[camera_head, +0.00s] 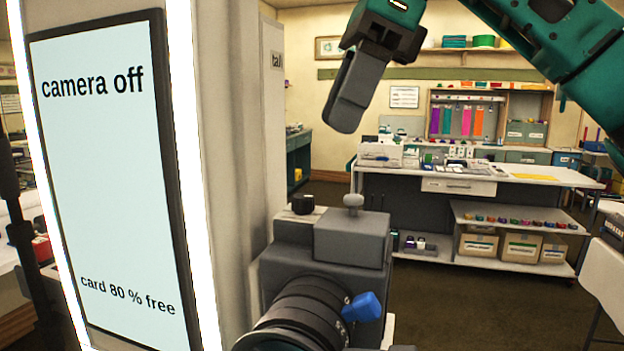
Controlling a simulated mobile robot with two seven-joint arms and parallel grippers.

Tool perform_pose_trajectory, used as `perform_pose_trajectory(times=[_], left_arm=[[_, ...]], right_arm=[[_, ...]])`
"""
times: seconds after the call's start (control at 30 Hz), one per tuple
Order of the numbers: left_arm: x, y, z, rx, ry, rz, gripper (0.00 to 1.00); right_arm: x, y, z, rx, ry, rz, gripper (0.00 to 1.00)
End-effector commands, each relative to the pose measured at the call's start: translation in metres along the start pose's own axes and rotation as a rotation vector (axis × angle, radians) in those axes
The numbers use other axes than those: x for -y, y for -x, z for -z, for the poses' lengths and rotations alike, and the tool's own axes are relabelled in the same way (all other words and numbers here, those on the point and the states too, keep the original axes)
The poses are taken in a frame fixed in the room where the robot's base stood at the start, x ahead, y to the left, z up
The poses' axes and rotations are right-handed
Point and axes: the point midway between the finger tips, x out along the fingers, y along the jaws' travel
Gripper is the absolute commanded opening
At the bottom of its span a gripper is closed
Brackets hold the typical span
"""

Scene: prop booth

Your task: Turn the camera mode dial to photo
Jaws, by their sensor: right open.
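The grey camera (345,248) stands at the lower middle with its dark lens (305,312) toward me. A black knob (302,204) sits on its top left and a grey round-headed knob (353,200) on its top. I cannot tell which is the mode dial, and no mode marks are readable. A blue lever (363,307) sticks out beside the lens. The screen (105,180) at left reads "camera off" and "card 80 % free". My right gripper (344,122) is open and empty, pointing down above the camera and apart from it. My left gripper is out of view.
A bright-edged booth panel with a grey side wall (238,150) rises just left of the camera. A workbench (440,182) with shelves, boxes and small goods stands behind. A white table (603,280) is at the right edge. Air right of the camera is clear.

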Motion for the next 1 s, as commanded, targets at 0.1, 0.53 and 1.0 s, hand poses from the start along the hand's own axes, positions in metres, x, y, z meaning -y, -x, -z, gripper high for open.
perform_pose_trajectory(times=[0.1, 0.53, 1.0], left_arm=[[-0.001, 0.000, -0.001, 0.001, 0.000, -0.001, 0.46], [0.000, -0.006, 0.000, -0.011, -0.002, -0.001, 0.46], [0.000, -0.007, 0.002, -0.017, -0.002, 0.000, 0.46]], right_arm=[[0.000, -0.027, 0.002, -0.002, 0.000, -0.003, 0.52], [0.000, -0.088, 0.001, 0.000, -0.002, 0.000, 0.52], [0.000, -0.091, 0.001, 0.001, -0.002, 0.000, 0.39]])
